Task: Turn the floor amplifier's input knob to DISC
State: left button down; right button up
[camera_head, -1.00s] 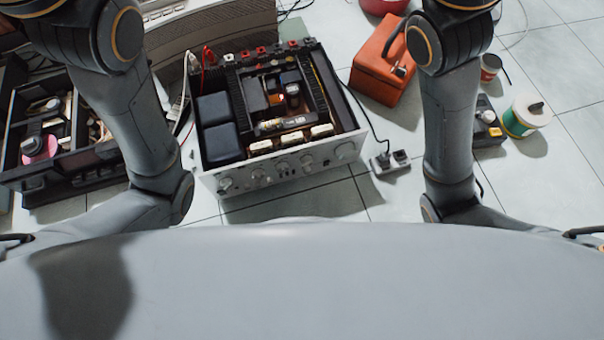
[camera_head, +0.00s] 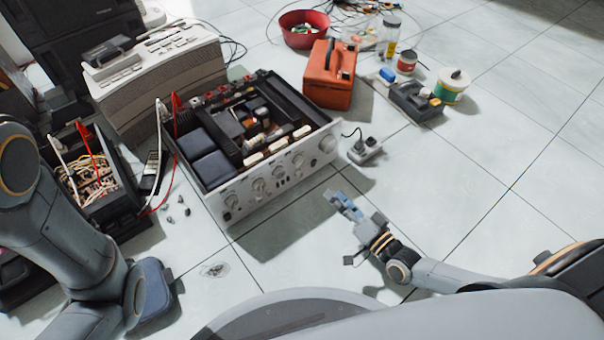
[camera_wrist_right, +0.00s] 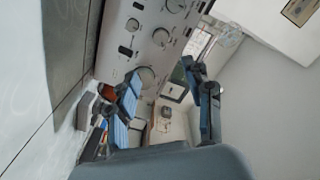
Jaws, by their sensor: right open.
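The amplifier (camera_head: 283,178) sits on the tiled floor with its top open. Its silver front panel carries several round knobs and faces my side. I cannot read the labels, so I cannot tell which knob is the input knob. My right gripper (camera_head: 343,205) is open and empty, in front of the panel's right part and apart from it. In the right wrist view the panel (camera_wrist_right: 150,35) is at the top, beyond the gripper's blue-padded fingers (camera_wrist_right: 168,105).
A power strip (camera_head: 365,150) lies right of the amplifier. An orange toolbox (camera_head: 325,85), a red bowl (camera_head: 303,40), a white-green tub (camera_head: 452,88) and a dark charger-like device (camera_head: 415,103) stand behind. An open box of wires (camera_head: 95,175) is at left. Floor at right is clear.

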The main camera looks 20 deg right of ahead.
aim_at(300, 162)
jog(key=b+x, duration=0.6)
jog(key=x, duration=0.7)
jog(key=shift+w, duration=0.25)
